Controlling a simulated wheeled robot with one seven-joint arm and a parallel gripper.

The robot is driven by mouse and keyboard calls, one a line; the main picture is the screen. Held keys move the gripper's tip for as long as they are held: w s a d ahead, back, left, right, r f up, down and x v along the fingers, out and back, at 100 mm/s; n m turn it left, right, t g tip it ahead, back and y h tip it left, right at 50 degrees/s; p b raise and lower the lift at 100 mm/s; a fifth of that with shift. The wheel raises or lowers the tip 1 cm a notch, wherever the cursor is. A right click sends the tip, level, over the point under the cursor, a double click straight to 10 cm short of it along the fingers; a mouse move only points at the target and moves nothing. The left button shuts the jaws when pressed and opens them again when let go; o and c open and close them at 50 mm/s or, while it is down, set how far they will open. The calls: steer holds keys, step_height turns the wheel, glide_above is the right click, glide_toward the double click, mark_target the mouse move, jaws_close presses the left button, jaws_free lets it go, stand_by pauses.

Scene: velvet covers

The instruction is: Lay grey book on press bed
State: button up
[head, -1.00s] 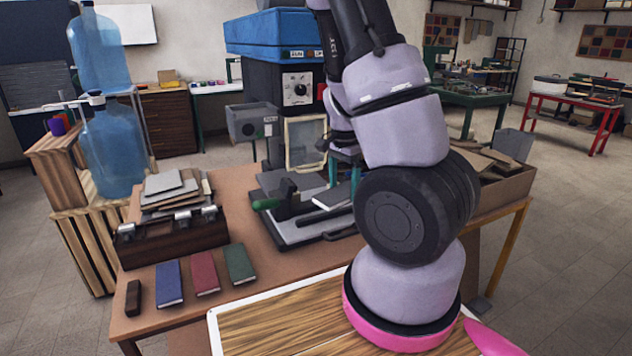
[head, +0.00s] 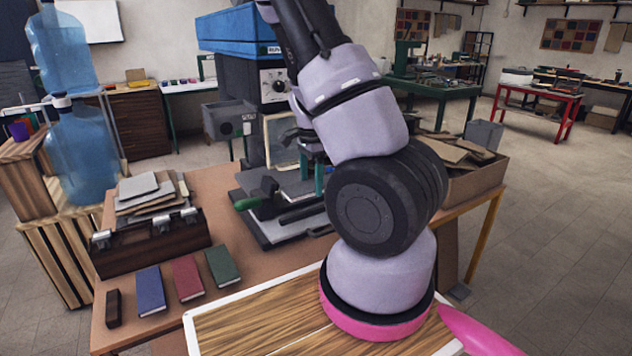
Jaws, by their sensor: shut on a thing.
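My gripper (head: 312,172) has teal fingers and reaches over the press, partly hidden behind my own arm. It is shut on the grey book (head: 297,184), a flat grey shape of which only part shows at the fingers. The book is low over the press bed (head: 268,236), a dark tray with a grey surface under the blue-topped press (head: 240,32). I cannot tell whether the book touches the bed.
A green-handled lever (head: 250,203) stands at the bed's left. Blue (head: 150,290), red (head: 187,278) and green (head: 222,266) books lie on the table front. A wooden rack (head: 150,245) with grey boards is at left, an open carton (head: 475,180) at right.

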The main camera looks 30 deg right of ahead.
mark_target(303, 182)
steer(key=w, duration=0.1)
steer(key=w+f, duration=0.1)
steer(key=w, duration=0.1)
steer(key=shift+w+f, duration=0.15)
steer(key=shift+f, duration=0.05)
steer(key=shift+w+f, duration=0.7)
steer(key=shift+w, duration=0.05)
steer(key=shift+w+f, duration=0.15)
steer(key=shift+f, duration=0.95)
steer(key=o, duration=1.4)
steer(key=shift+a+r, duration=0.1)
steer(key=shift+r, duration=0.05)
step_height(303, 182, up, 7)
steer(key=shift+r, duration=0.15)
